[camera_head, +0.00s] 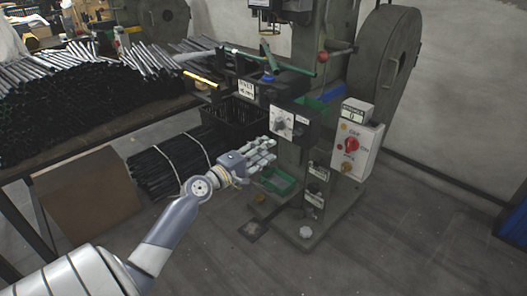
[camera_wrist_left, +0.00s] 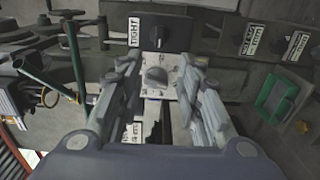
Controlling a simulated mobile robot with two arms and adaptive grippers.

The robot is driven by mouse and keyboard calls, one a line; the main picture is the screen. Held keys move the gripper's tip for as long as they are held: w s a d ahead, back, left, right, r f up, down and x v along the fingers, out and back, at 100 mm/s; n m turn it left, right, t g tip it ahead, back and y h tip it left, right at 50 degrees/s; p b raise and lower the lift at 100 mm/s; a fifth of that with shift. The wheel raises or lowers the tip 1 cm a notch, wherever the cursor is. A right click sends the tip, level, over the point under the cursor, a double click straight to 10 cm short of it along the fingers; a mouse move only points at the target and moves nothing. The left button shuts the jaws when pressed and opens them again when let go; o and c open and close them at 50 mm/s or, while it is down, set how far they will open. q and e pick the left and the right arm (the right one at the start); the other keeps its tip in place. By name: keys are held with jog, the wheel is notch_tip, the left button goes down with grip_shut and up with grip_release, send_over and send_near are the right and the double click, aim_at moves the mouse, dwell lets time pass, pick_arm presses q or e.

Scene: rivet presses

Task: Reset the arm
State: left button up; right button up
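My left gripper (camera_head: 268,152) is at the end of my left arm, in front of the rivet press (camera_head: 316,80), just below and left of a white plate with a grey knob (camera_head: 283,123). In the left wrist view the two fingers of the left gripper (camera_wrist_left: 158,70) are spread apart with nothing held. The knob (camera_wrist_left: 156,77) shows in the gap between them. It looks to lie beyond the fingertips, and I see no clear contact. My right gripper is in neither view.
A control box (camera_head: 358,140) with a red knob is on the press's right. A table (camera_head: 120,127) loaded with dark tubes stands at the left, with bundled tubes (camera_head: 172,163) below.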

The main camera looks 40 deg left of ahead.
pick_arm(q)
jog(key=shift+f, duration=0.1)
dwell(0.3)
